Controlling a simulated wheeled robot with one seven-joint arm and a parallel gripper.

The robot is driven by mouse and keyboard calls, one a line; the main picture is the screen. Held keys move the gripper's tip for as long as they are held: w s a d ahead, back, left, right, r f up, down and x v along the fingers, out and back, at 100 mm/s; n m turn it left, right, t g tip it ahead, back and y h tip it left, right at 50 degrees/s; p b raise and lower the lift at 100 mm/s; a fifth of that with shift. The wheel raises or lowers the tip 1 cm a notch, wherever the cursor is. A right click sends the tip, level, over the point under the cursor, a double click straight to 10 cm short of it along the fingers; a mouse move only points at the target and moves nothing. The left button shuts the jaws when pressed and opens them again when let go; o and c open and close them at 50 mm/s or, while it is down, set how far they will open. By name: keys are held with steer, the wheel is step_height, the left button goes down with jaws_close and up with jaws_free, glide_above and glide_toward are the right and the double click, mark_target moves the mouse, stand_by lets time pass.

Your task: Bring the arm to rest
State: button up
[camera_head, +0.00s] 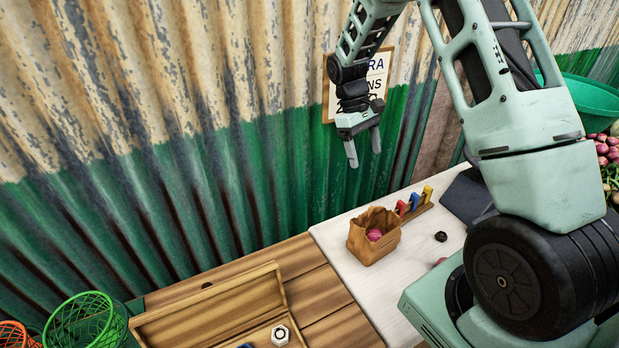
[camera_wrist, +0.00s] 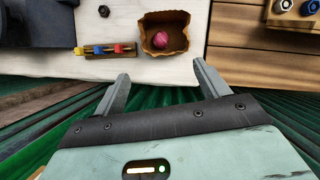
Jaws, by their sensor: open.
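My gripper (camera_head: 362,148) hangs from my raised arm in front of the corrugated wall, above the back of the stall counter. Its two fingers are apart with nothing between them. In the wrist view my gripper (camera_wrist: 160,88) also shows open and empty, with the counter beyond its fingertips. It touches nothing that I can see.
A brown paper bag (camera_head: 366,246) with a pink-red onion (camera_head: 374,235) inside stands on the white counter top (camera_head: 337,236). Beside it are a wooden rack (camera_head: 417,211) with coloured pieces and a small black weight (camera_head: 441,236). A wooden tray (camera_head: 205,312) and green basket (camera_head: 86,322) are at lower left.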

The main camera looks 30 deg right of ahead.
steer(key=shift+a, duration=0.1)
steer(key=s+a+r+n+t, duration=0.1)
steer(key=s+a+r, duration=0.25)
steer(key=a, duration=0.65)
steer(key=s+a+r+n+t, duration=0.15)
steer(key=a+r, duration=0.25)
steer(key=a, duration=0.6)
steer(key=s+a+r+n+t, duration=0.1)
steer(key=s+a, duration=0.5)
steer(key=s, duration=0.4)
steer(key=s+a+r+n+t+y, duration=0.1)
steer(key=s+a+r+n, duration=0.1)
steer(key=s+a, duration=0.4)
steer(key=s, duration=0.5)
steer(key=shift+a+y, duration=0.25)
steer(key=shift+y, duration=0.05)
